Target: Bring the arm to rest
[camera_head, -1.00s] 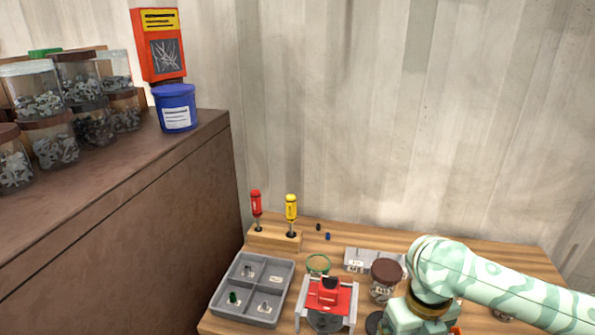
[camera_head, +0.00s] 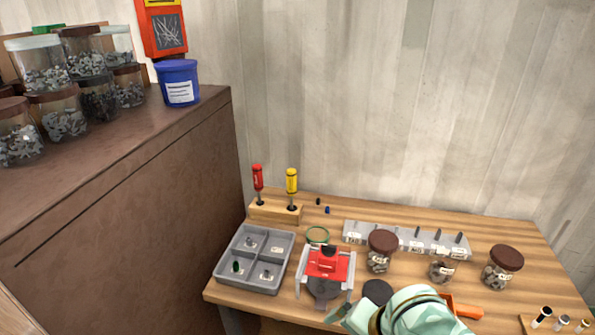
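My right arm, pale green with a dark ring, comes in at the bottom edge right of centre. Its gripper end (camera_head: 345,312) is low over the table's front edge. The fingers are mostly hidden or cut off, so I cannot tell whether they are open or what they may hold. My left gripper is out of view.
The wooden table (camera_head: 505,236) carries a grey divided tray (camera_head: 222,275), a red-topped device (camera_head: 330,265), a dark disc (camera_head: 377,292), several jars (camera_head: 503,266), an orange object (camera_head: 467,309) and a screwdriver stand (camera_head: 272,211). A brown cabinet (camera_head: 130,190) stands left.

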